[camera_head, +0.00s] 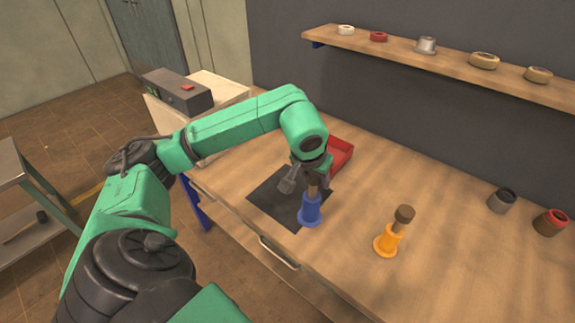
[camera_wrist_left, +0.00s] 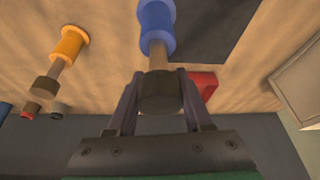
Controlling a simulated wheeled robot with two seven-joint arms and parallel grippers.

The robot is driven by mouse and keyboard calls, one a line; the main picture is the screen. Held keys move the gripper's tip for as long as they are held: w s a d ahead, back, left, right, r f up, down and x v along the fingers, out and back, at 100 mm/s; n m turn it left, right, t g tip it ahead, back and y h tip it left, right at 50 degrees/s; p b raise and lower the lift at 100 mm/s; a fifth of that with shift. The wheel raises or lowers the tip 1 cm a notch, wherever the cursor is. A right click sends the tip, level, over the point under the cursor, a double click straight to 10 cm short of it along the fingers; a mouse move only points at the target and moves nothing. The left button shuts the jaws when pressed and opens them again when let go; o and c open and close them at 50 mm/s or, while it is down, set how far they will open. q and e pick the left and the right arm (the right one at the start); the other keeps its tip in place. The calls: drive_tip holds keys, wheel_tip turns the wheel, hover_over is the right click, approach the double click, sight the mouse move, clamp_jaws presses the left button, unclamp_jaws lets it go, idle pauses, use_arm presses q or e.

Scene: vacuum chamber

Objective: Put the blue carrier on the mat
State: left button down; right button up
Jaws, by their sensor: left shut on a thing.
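The blue carrier (camera_head: 311,210) is upright, with a blue flanged body and a brown knob on top. My left gripper (camera_head: 309,184) is shut on the knob of the blue carrier; the wrist view shows both fingers around the knob (camera_wrist_left: 158,92) and the blue body (camera_wrist_left: 157,22) beyond it. The dark mat (camera_head: 268,196) lies on the bench. The carrier appears at the mat's front right edge in the head view; I cannot tell whether its base touches the surface. My right gripper is not in view.
An orange carrier (camera_head: 387,241) with a brown knob stands to the right on the bench. A red tray (camera_head: 342,155) sits behind the gripper. Two dark cups, one grey (camera_head: 502,201) and one with a red rim (camera_head: 550,222), stand at the right. A shelf (camera_head: 400,55) holds several rings.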

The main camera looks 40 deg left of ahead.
use_arm(q)
drive_tip(key=w+a+r+n+y+b, duration=0.1)
drive_tip(key=w+a+r+n+b, duration=0.25)
drive_tip(key=a+r, duration=0.95)
wheel_tip(320, 180, down, 20)
drive_tip(key=b, duration=0.1)
drive_tip(key=shift+w+a+m, duration=0.25)
drive_tip(key=shift+w+m, duration=0.1)
drive_tip(key=shift+f, duration=0.15)
drive_tip(key=shift+c, duration=1.8)
unclamp_jaws()
drive_tip(key=shift+s, duration=0.1)
drive_tip(key=shift+o, duration=0.3)
drive_tip(key=shift+d, duration=0.1)
